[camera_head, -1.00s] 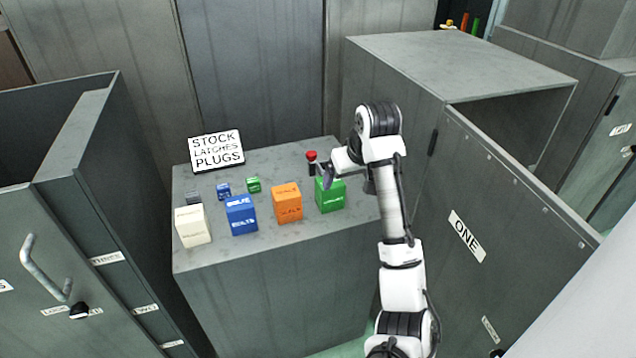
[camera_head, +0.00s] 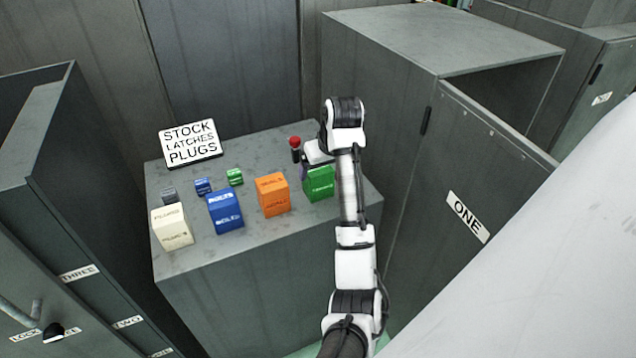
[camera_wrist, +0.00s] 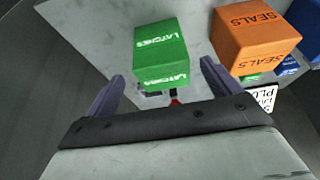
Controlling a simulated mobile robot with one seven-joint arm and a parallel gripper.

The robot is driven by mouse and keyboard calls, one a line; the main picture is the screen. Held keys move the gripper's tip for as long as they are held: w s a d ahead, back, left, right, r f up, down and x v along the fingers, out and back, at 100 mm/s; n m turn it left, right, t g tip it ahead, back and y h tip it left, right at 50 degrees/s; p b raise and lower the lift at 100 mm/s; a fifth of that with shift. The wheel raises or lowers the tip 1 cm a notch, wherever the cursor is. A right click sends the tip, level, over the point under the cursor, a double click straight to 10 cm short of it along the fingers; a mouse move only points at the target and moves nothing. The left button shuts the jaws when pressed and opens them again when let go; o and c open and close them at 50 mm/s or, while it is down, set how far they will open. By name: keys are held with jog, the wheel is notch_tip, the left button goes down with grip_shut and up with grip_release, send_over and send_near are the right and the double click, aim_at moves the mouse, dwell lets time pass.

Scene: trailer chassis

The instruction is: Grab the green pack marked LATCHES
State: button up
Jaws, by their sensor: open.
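The large green pack marked LATCHES (camera_head: 320,184) stands on the grey cabinet top, right of the orange pack. In the wrist view the green pack (camera_wrist: 161,52) sits ahead of my gripper (camera_wrist: 162,80), roughly centred between the two fingers. The fingers are open and empty, and I cannot tell whether they reach past its near face. In the head view my gripper (camera_head: 304,170) is at the pack's left rear side, and my arm covers part of its right side.
An orange SEALS pack (camera_head: 273,195) stands close left of the green one, then a blue pack (camera_head: 225,211) and a white pack (camera_head: 172,227). Smaller packs, including a green one (camera_head: 235,177), stand behind. A red-topped knob (camera_head: 295,143) and a sign (camera_head: 190,143) are at the back.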

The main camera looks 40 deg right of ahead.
aim_at(319, 170)
jog(key=shift+w+p+x, duration=0.15)
jog(key=shift+p+x, duration=0.4)
jog(key=shift+x, duration=0.75)
jog(key=shift+w+p+x, duration=0.15)
jog(key=shift+p+x, duration=0.35)
jog(key=shift+x, duration=0.8)
jog(key=shift+w+r, duration=0.1)
jog(key=shift+r, duration=0.05)
jog(key=c, duration=1.2)
